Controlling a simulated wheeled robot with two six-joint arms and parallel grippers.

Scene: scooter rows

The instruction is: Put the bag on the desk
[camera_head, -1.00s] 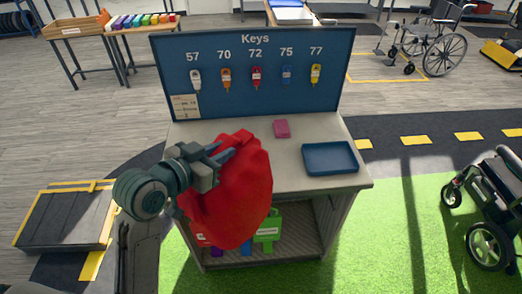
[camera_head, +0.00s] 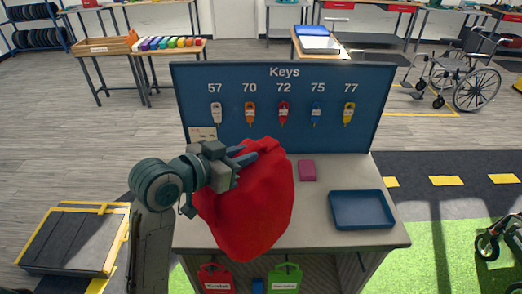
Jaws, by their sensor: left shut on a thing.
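A red bag (camera_head: 245,210) hangs from my left gripper (camera_head: 245,155), which is shut on its top. The bag is in front of the left part of the desk's (camera_head: 325,233) grey top and hides part of it. I cannot tell whether the bag touches the top. The desk has a blue key board (camera_head: 280,135) at its back, with several coloured keys under numbers. My right gripper is not in view.
A blue tray (camera_head: 361,209) lies on the right of the desk top, and a small pink block (camera_head: 307,170) lies near the board. Red (camera_head: 216,279) and green (camera_head: 285,278) tags are on the shelf below. A black and yellow ramp (camera_head: 73,240) is at the left.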

